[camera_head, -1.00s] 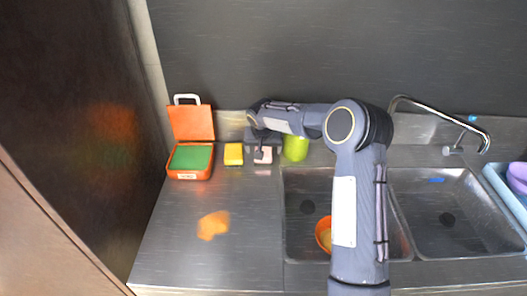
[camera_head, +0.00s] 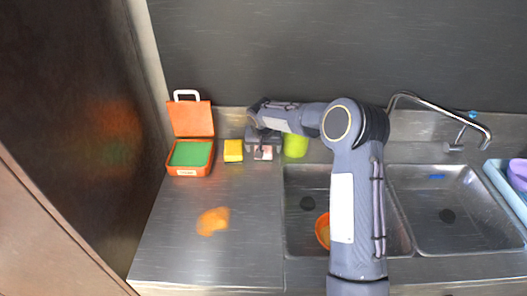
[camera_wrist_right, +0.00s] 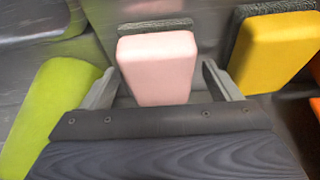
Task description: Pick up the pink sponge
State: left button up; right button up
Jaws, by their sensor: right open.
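The pink sponge (camera_head: 267,154) stands on the steel counter near the back wall, partly hidden by my right gripper (camera_head: 262,151) in the head view. In the right wrist view the pink sponge (camera_wrist_right: 158,66) has a dark grey backing on its far side. My right gripper (camera_wrist_right: 160,82) is open, with one finger on each side of the sponge's near end. A gap shows between each finger and the sponge. My left gripper is not in view.
An open orange box (camera_head: 190,158) is further left. Sinks (camera_head: 307,222) lie to the right.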

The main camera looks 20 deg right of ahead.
jog(key=shift+c, duration=0.2)
jog(key=c, duration=1)
jog(key=shift+r+p, duration=0.45)
notch_tip(320, 180, up, 3)
jog(key=shift+f+b, duration=0.15)
jog(key=shift+b, duration=0.2)
jog(key=s+r, duration=0.2)
jog(key=s+a+r+b, duration=0.1)
jog(key=s+r, duration=0.1)
jog(key=shift+a+r+b, duration=0.1)
jog(key=shift+r+b, duration=0.2)
jog(key=s+a+r+b, duration=0.2)
jog(key=s+r, duration=0.3)
jog(key=s, duration=0.4)
jog(key=shift+s+a+b, duration=0.2)
jog(key=shift+a+b, duration=0.1)
jog(key=shift+a, duration=0.2)
